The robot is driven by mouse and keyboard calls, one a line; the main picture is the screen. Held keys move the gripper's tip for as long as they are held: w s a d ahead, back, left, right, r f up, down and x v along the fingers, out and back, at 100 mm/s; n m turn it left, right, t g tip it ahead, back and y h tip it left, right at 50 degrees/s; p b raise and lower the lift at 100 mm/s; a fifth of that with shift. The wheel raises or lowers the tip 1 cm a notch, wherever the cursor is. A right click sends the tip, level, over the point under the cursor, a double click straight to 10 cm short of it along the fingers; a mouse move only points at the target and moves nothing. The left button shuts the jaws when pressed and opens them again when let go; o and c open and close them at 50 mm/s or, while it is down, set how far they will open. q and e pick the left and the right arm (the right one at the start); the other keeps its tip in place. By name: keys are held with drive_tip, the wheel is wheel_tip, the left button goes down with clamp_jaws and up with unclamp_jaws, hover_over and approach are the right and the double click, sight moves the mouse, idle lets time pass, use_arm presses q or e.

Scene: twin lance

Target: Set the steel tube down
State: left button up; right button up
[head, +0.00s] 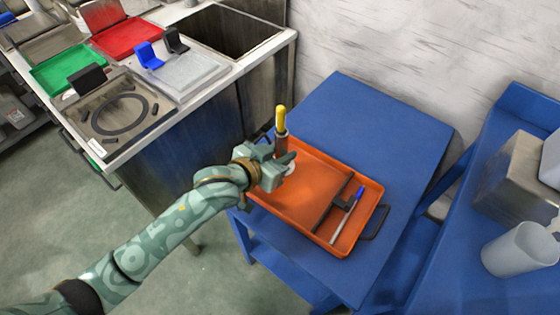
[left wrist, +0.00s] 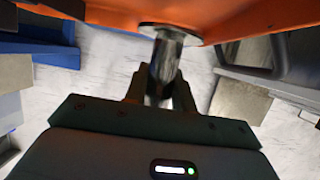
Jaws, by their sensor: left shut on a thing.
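My left gripper (head: 284,160) is at the back left part of the orange tray (head: 313,234). It is shut on the steel tube (head: 281,131), which stands roughly upright with a yellow top piece (head: 281,114). In the left wrist view the shiny tube (left wrist: 166,55) sits between the fingers (left wrist: 160,88) and meets a round flange (left wrist: 170,30) close to the orange tray. A pale disc (head: 290,169) shows beside the fingers in the head view. I cannot tell whether the tube's foot touches the tray. My right gripper is not in view.
A blue-tipped rod (head: 346,214) and a dark bar (head: 331,203) lie in the tray's right part. The tray is on a blue table (head: 386,124), clear behind it. A counter with a sink (head: 222,31) stands left; a grey cup (head: 518,251) stands on another blue table, right.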

use_arm(q)
drive_tip(key=f+b, duration=0.1)
drive_tip(key=f, duration=0.1)
drive_tip(key=f+b, duration=0.1)
drive_tip(key=f, duration=0.1)
drive_tip(key=shift+w+a+f+b, duration=0.1)
drive_tip(key=shift+w+a+b, duration=0.1)
drive_tip(key=shift+b, duration=0.2)
drive_tip(key=shift+r, duration=0.3)
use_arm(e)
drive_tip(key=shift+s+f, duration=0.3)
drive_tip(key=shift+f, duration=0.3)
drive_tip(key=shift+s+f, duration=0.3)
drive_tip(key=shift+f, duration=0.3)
use_arm(q)
drive_tip(key=shift+f, duration=0.15)
drive_tip(key=o, duration=1)
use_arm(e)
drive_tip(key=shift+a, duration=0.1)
use_arm(q)
drive_tip(key=p+v, duration=0.5)
drive_tip(key=v, duration=0.7)
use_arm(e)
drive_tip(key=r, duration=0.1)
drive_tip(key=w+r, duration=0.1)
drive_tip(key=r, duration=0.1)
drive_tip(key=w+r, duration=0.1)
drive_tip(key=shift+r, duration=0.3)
